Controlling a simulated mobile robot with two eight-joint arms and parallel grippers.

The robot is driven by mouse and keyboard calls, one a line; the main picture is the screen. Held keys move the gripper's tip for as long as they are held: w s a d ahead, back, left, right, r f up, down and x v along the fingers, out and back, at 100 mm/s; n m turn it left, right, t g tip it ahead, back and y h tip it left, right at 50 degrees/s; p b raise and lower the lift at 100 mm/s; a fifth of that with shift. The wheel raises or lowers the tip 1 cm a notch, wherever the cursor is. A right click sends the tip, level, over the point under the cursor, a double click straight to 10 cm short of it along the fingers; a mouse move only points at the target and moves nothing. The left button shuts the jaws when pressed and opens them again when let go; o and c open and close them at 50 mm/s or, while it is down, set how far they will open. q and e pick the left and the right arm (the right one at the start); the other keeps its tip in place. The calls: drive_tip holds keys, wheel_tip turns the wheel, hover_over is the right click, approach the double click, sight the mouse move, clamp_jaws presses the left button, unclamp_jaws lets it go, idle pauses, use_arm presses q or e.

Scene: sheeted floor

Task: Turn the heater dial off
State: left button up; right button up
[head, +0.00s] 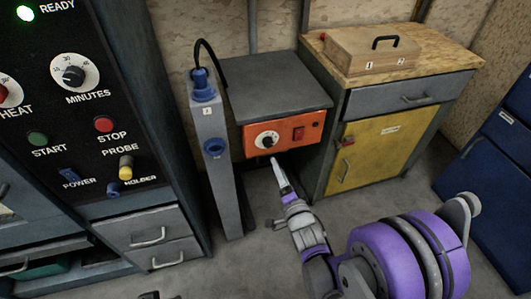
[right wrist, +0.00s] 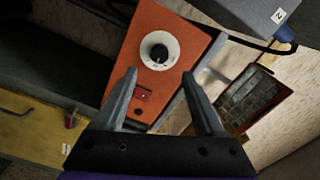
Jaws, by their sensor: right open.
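The dial (head: 267,140) has a black knob on a white round face. It sits on an orange panel (head: 308,138) under a grey top, left of a red switch (head: 298,133). In the right wrist view the dial (right wrist: 159,50) is ahead of my fingertips, near the upper middle, with the red switch (right wrist: 143,94) between the fingers. The knob's exact setting is too small to read. My right gripper (head: 276,160) is open and empty, just below and in front of the panel; it also shows in the right wrist view (right wrist: 159,74).
A grey post (head: 215,165) with blue sockets and a black cable stands left of the panel. A control cabinet (head: 100,120) with other dials fills the left. A yellow-doored cabinet (head: 372,150) bearing a wooden case (head: 365,50) stands right. Floor is open in front.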

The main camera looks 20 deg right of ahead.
sight(269, 145)
drive_tip(key=w, duration=1)
drive_tip(key=shift+a+b, duration=0.15)
drive_tip(key=shift+b, duration=0.25)
clamp_jaws()
